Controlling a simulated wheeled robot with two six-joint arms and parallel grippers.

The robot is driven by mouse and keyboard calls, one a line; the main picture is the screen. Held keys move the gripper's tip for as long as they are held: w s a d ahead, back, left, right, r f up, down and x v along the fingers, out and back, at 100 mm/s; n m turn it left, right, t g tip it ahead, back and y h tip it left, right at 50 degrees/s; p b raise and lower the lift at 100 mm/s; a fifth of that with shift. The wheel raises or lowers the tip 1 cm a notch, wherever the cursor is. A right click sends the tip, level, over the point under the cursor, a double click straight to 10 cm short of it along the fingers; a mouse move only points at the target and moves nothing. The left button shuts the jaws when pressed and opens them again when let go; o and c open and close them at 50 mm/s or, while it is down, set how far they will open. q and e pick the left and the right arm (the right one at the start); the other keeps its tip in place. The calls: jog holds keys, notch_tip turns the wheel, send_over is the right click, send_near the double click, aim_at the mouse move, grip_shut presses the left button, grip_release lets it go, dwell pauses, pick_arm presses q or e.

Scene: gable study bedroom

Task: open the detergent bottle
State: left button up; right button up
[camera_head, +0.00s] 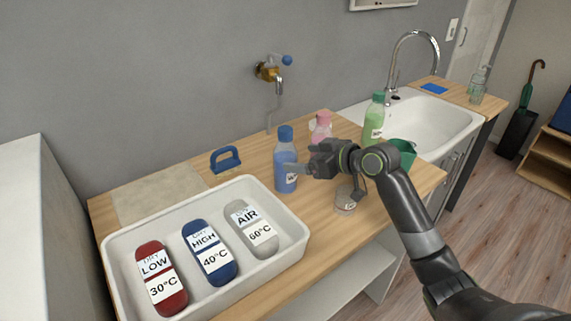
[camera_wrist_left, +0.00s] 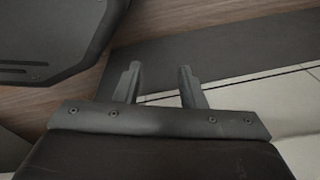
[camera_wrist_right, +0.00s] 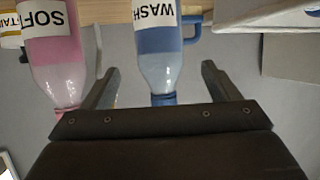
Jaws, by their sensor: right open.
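A blue bottle (camera_head: 284,168) with a blue cap (camera_head: 285,133) stands upright on the wooden counter, right of the white tray. In the right wrist view this bottle (camera_wrist_right: 158,70) appears upside down, and its label reads WASH. My right gripper (camera_head: 297,169) is beside it at upper-body height. Its open fingers (camera_wrist_right: 158,80) appear on either side of the bottle; I cannot tell whether they touch it. My left gripper (camera_wrist_left: 158,78) is open and empty above the floor, out of the head view.
A pink bottle (camera_head: 321,128) labelled SOFT and a green bottle (camera_head: 374,122) stand nearby. A clear jar (camera_head: 345,199) and green container (camera_head: 403,152) are near my right arm. The white tray (camera_head: 290,258) holds labelled red, blue and grey pieces. A blue-handled brush (camera_head: 225,160) lies behind.

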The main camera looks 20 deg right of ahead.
aim_at(285, 129)
jog(key=shift+x, duration=0.8)
jog(key=shift+w+a+p, duration=0.35)
jog(key=shift+w, duration=0.1)
jog(key=p+x, duration=0.1)
jog(key=x, duration=0.2)
jog(key=shift+w+a+r, duration=0.1)
jog(key=shift+w+a+f, duration=0.25)
jog(key=shift+w, duration=0.1)
jog(key=shift+c, duration=0.4)
jog(key=c, duration=1.3)
notch_tip(285, 129, up, 10)
jog(key=shift+r+b, duration=0.1)
jog(key=shift+b, duration=0.65)
